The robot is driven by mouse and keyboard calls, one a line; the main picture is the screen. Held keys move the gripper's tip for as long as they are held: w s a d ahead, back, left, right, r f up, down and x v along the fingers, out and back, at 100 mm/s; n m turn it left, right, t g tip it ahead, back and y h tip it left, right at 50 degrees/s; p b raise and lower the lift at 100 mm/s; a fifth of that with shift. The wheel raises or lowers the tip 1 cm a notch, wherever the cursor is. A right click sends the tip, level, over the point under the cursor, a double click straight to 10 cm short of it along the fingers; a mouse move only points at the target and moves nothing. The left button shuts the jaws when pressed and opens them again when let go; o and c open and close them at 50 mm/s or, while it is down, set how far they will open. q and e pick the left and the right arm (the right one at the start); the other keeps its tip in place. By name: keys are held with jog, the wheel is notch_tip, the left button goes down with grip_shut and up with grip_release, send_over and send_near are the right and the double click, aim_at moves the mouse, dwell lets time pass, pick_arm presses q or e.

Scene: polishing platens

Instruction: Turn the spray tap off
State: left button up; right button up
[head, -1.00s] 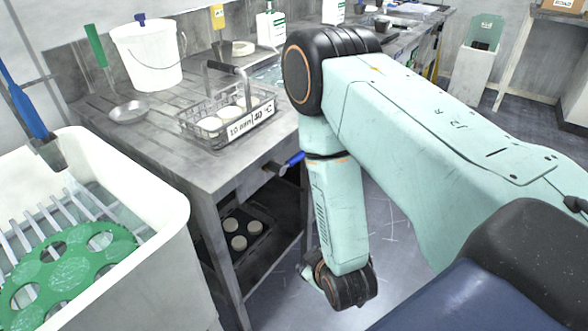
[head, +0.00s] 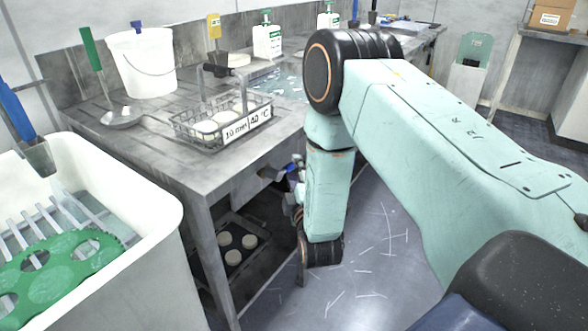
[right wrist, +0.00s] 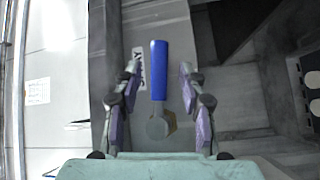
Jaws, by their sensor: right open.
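The spray tap's blue lever (right wrist: 159,70) shows in the right wrist view, pointing up the picture from a round metal pivot. A partly hidden label reading like "SPRAY" is beside it. My right gripper (right wrist: 158,84) is open, with one finger on each side of the lever and gaps to both; how deep the lever sits between them I cannot tell. In the head view my right gripper (head: 297,192) is at the bench's front, below the worktop edge, mostly hidden by my forearm. My left gripper is not in view.
The steel bench (head: 190,180) carries a wire basket (head: 180,133) of pale discs, a white bucket (head: 146,65) and a ladle (head: 122,118). Discs lie on a dark tray (head: 215,262) on the shelf below. A white tub (head: 150,240) stands front left.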

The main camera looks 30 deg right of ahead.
jog(key=shift+w+r, duration=0.2)
jog(key=shift+w, duration=0.75)
jog(key=shift+w+d+f, duration=0.1)
jog(key=shift+w+d, duration=0.2)
jog(key=shift+d, duration=0.15)
jog(key=shift+a, duration=0.25)
jog(key=shift+c, duration=1)
jog(key=shift+d, duration=0.15)
jog(key=c, duration=0.4)
grip_shut()
